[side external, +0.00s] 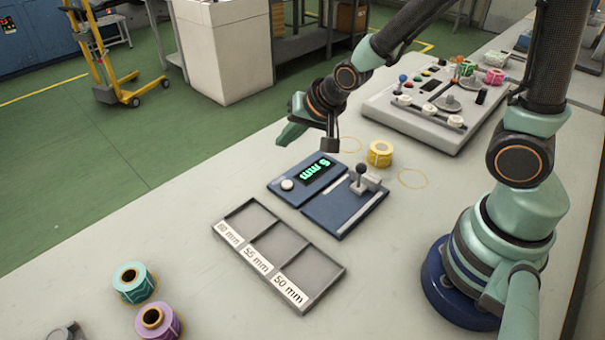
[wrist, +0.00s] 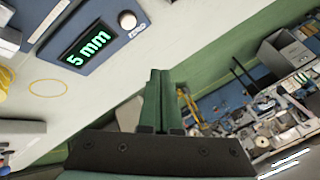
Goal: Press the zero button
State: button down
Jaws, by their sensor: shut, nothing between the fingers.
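The zero button (side external: 287,184) is a round white knob on a blue display unit (side external: 278,190), beside a green readout showing 5 mm. In the wrist view the button (wrist: 127,19) sits at the top, with a "ZERO" label next to it, and the readout (wrist: 88,45) is to its left. My gripper (side external: 284,138) is in the air above and behind the display unit, apart from the button. In the wrist view its green fingers (wrist: 160,75) are together with nothing between them.
A blue gauge with a black-knobbed lever (side external: 361,174) adjoins the display. A yellow roll (side external: 380,154) stands behind it. A grey sorting tray (side external: 325,271) lies in front, with a teal roll (side external: 133,282) and a purple roll (side external: 158,321) to its left. A control panel (side external: 420,125) stands at the back right.

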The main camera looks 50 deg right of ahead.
aim_at(289, 185)
jog(key=shift+f, duration=4.4)
jog(key=shift+f, duration=0.15)
jog(key=shift+f, duration=0.3)
jog(key=shift+f, duration=0.4)
jog(key=shift+r, duration=0.85)
jog(key=shift+r, duration=2.5)
